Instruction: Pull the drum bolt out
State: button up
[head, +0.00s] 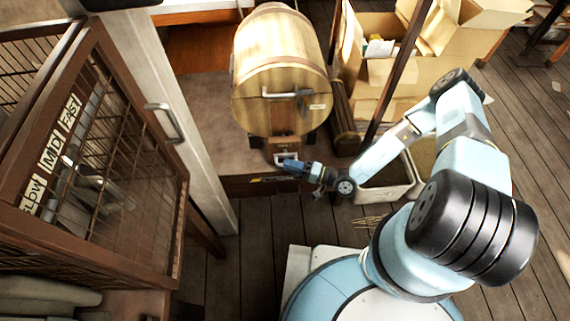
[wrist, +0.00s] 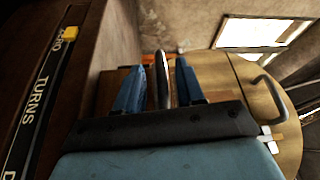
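The wooden drum (head: 275,55) lies in its stand, with a metal handle (head: 287,94) on its front end. Below it is a small labelled wooden block with a pale metal pull handle, the drum bolt (head: 284,156). My gripper (head: 288,165) is at this handle, in front of the block. In the wrist view, the two blue fingers of my gripper (wrist: 157,88) are spread. The bolt's metal handle (wrist: 163,80) stands between them, with a visible gap to each finger. The drum's end (wrist: 270,105) shows on the right there. The bolt's shaft is hidden.
A brown cabinet with a mesh door (head: 110,160) and speed labels stands at the left. Open cardboard boxes (head: 460,40) and a pale bin (head: 385,190) are at the right. A strip marked TURNS (wrist: 38,105) with a yellow marker (wrist: 71,33) runs along the wrist view's left.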

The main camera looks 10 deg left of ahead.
jog(key=shift+w+a+r, duration=0.1)
jog(key=shift+w+a, duration=0.1)
jog(key=shift+a, duration=0.9)
jog(key=shift+c, duration=0.2)
grip_shut()
